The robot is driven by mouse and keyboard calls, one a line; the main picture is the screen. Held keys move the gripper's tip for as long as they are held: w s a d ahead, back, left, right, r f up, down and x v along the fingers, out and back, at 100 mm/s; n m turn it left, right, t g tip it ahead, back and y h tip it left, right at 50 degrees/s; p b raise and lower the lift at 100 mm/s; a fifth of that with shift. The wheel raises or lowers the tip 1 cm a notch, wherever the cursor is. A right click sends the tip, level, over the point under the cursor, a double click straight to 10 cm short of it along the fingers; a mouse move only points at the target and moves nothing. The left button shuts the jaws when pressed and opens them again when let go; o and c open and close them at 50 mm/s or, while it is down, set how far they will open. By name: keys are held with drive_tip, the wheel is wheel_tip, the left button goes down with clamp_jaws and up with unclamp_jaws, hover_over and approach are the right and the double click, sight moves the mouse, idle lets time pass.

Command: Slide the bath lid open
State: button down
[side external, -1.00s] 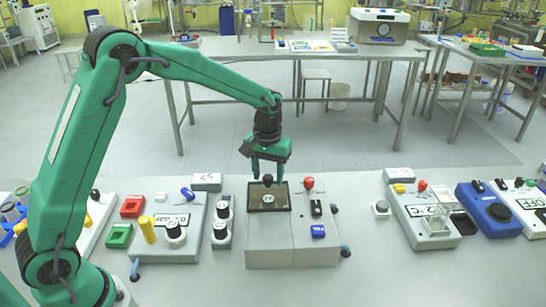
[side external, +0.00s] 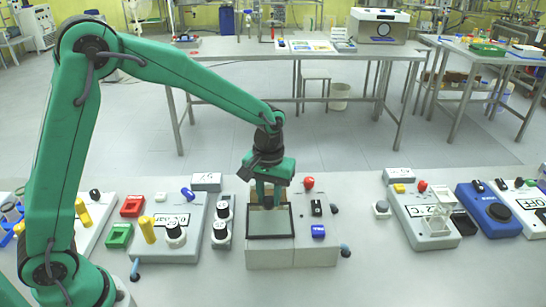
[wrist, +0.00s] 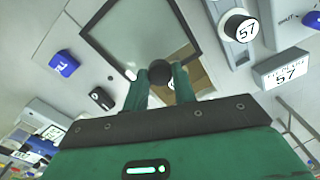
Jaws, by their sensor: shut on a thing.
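The bath is a grey box (side external: 270,258) in the middle of the bench in the side view. Its lid is a glass pane in a dark frame (side external: 270,225), lying flat over the front part of the box top. In the wrist view the lid (wrist: 135,40) carries a round black knob (wrist: 160,72) at its edge nearest me. My gripper (wrist: 162,82) is shut on this knob, one finger on each side. A brownish strip of the bath opening (wrist: 197,83) shows beside the lid.
On the box's right are a red knob (side external: 309,183), a black switch (side external: 316,208) and a blue block (side external: 318,231). A unit with black dials (side external: 223,215) stands close on the left.

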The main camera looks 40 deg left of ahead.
sight(269, 214)
drive_tip(key=shift+s+d, duration=0.7)
drive_tip(key=shift+d, duration=0.05)
drive_tip(key=c, duration=1.1)
unclamp_jaws()
wheel_tip(269, 214, up, 8)
drive_tip(key=shift+f, duration=0.1)
